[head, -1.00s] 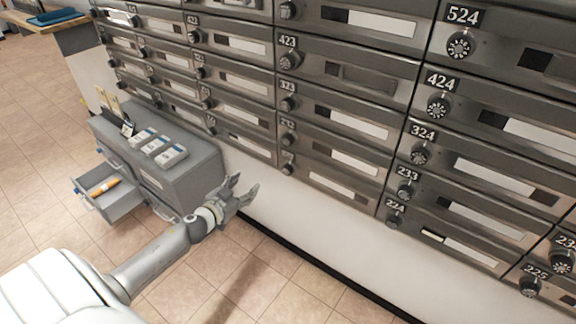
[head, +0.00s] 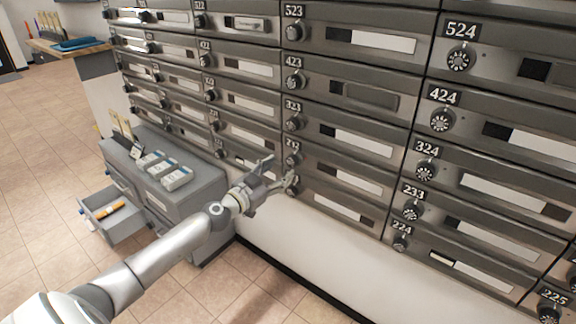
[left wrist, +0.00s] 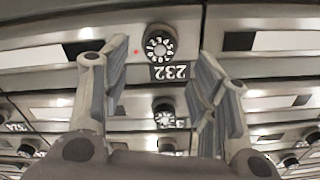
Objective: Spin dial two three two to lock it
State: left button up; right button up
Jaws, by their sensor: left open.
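The dial of box 232 (left wrist: 160,43) is a round black knob with white marks in the left wrist view, which shows it upside down. Its label "232" (left wrist: 169,72) is beside it. In the head view the label is partly hidden by my gripper. My left gripper (head: 279,171) is in front of the lower boxes, and its fingers are open. In the left wrist view the fingers of the left gripper (left wrist: 162,58) stand apart on either side of the dial, without visible contact. My right gripper is not in view.
Rows of mailboxes with dials fill the wall, such as the dial of box 323 (head: 294,123) above. A grey cabinet (head: 205,195) with boxes on top and an open drawer (head: 108,222) stands left of my arm. The tiled floor is clear at the front.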

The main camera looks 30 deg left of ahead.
aim_at(291, 162)
pick_arm(q)
jog(key=shift+w+d+b, duration=0.2)
jog(key=shift+w+b, duration=0.15)
jog(key=shift+w, duration=2.3)
jog(key=c, duration=1.1)
jog(key=shift+o, duration=0.2)
jog(key=shift+m, duration=0.3)
